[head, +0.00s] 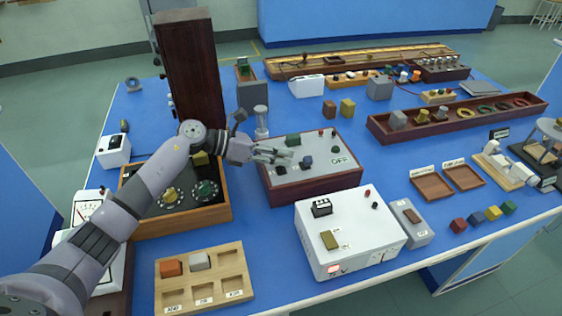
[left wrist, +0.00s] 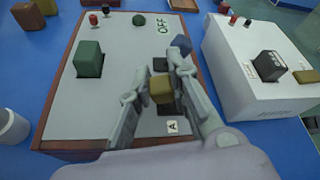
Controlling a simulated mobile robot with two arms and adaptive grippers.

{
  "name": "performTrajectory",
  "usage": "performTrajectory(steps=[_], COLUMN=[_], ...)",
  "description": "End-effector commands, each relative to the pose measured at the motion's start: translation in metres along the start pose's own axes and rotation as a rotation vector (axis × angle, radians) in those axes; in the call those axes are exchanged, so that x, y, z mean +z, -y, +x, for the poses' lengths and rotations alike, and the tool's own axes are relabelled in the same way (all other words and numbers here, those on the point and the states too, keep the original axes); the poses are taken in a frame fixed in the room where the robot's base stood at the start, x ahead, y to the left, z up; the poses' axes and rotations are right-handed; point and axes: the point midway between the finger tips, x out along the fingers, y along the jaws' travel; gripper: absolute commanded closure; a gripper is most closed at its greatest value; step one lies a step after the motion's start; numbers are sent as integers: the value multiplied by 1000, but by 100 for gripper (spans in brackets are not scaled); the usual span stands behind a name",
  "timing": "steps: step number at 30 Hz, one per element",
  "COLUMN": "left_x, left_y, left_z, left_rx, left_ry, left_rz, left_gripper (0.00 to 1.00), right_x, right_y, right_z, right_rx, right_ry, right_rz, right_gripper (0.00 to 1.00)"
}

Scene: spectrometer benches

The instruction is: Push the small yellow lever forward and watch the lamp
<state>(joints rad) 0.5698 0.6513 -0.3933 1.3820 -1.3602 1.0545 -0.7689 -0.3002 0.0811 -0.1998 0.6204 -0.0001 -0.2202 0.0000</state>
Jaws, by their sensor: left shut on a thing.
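A grey-topped panel box with brown sides (head: 350,182) stands mid-table; it also shows in the left wrist view (left wrist: 62,118). In the left wrist view, the small yellow lever (left wrist: 161,92) stands between the fingers of my left gripper (left wrist: 156,82), which is shut on it. In the head view my left gripper (head: 284,155) reaches over the panel from the left, and the yellow lever is hidden by its fingers. A blue lever (left wrist: 182,44) stands just beyond. A dark green round cap (left wrist: 139,19), possibly the lamp, looks unlit beside the word OFF.
A green block (left wrist: 88,59) stands on the panel. A white box (head: 352,252) with a black switch stands close on the right. A wooden tray (head: 205,283) lies in front, a dark tall block (head: 188,70) behind.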

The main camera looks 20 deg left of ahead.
Motion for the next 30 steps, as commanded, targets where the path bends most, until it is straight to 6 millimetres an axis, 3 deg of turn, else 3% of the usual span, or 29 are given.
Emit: performTrajectory(steps=[6, 23, 24, 27, 30], left_x=[-1, 0, 0, 0, 0], left_y=[-5, -6, -6, -6, -6], left_z=[0, 0, 0, 0, 0], left_rx=[-27, -38, -38, -38, -38], left_ry=[1, 1, 1, 1, 0], left_rz=[-69, -99, -99, -98, -98], left_gripper=[100, 100, 80, 74, 73], right_x=[1, 1, 1, 1, 0], right_y=[0, 1, 1, 1, 1], right_z=[10, 12, 12, 12, 12], right_rx=[0, -1, -1, -1, -1], right_ry=[0, -1, -1, -1, -1], right_rz=[0, 0, 0, 0, 0], right_gripper=[44, 44, 44, 44, 44])
